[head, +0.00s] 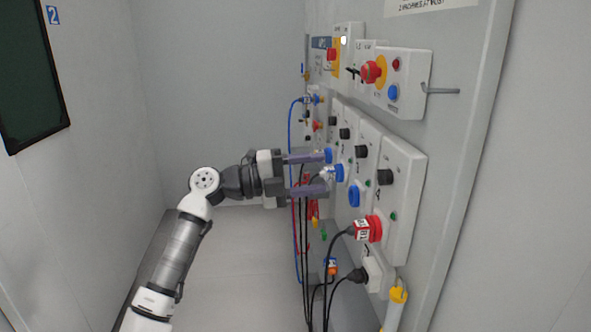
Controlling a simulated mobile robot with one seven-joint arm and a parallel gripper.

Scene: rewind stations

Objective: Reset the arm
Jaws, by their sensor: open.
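My arm reaches in from the lower left of the head view. My gripper (318,173) is open, its two grey-purple fingers pointing right at the panel (450,150). A blue round part (339,172) on the panel shows just beyond the fingertips, between their heights. Another blue part (328,156) shows by the upper fingertip. I cannot tell whether the fingers touch either one. Nothing is clearly held between the fingers.
Control boxes with red stop buttons (373,71) are on the panel above. A metal rod (443,91) sticks out there. A red plug (369,229), black cables (329,265) and a blue cable (291,150) hang below and beside my gripper. The floor (230,265) at left is clear.

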